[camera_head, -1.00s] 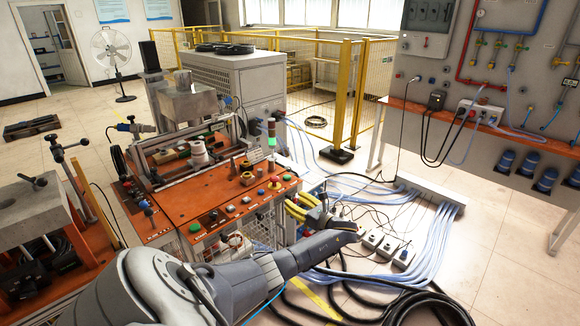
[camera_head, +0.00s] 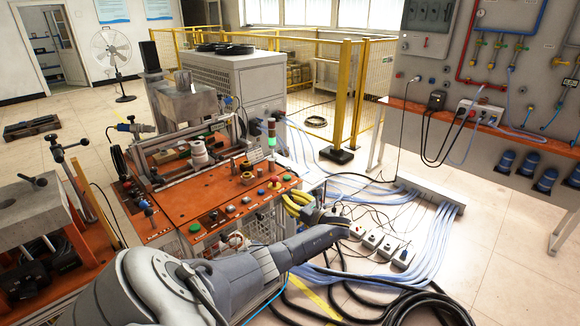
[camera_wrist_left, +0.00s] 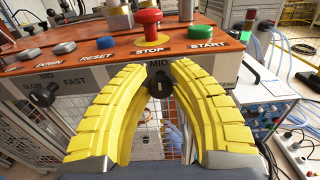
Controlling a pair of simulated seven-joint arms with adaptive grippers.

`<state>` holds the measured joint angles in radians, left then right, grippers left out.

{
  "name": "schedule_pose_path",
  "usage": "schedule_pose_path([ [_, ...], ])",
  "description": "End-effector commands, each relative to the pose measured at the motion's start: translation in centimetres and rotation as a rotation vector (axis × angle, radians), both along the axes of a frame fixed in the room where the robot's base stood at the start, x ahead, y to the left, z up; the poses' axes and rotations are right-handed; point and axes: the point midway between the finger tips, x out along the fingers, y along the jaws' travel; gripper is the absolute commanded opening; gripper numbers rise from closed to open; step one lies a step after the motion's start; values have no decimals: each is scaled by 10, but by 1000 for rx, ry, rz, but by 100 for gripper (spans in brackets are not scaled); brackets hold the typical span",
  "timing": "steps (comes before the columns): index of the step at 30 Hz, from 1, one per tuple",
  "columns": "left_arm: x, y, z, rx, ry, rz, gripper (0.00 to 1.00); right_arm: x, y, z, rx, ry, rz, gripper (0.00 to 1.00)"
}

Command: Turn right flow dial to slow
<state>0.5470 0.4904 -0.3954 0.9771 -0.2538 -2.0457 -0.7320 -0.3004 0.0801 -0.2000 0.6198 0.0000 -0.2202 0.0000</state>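The right flow dial is a small black knob (camera_wrist_left: 160,86) on the front face of the orange-topped control panel (camera_wrist_left: 110,60), under a MID label. A second black dial (camera_wrist_left: 45,94) sits to its left under SLOW, MID and FAST labels. My left gripper (camera_wrist_left: 160,74) has yellow segmented fingers, one on each side of the right dial. They are apart, with the dial in the gap; I cannot tell whether they touch it. In the head view the left gripper (camera_head: 291,204) is at the panel's front right corner, where the dial is not visible. My right gripper is not in view.
A red STOP button (camera_wrist_left: 147,20) and a green START button (camera_wrist_left: 208,32) stand on the panel just above the dial. White sockets (camera_head: 373,239) and black cables (camera_head: 430,305) lie on the floor to the right. A wire-mesh cage is below the panel.

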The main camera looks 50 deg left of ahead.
Motion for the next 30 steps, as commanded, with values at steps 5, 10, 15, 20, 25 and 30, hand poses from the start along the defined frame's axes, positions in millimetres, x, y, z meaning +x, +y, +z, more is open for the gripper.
schedule_pose_path([
  [5, 0, 0, 0, 0, 0, 0, 0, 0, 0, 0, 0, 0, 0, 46],
  [10, 0, 0, 0, 1, 0, 0, 0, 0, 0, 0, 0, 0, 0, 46],
  [15, 0, 0, 1, 3, 0, 0, 0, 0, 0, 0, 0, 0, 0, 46],
  [20, 0, 0, 2, 4, -3, 0, 0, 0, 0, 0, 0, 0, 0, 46],
  [25, 0, 0, 2, 5, -8, 1, 0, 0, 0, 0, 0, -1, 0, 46],
  [30, 1, 0, 3, 6, -17, 1, 0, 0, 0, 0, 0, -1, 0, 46],
])
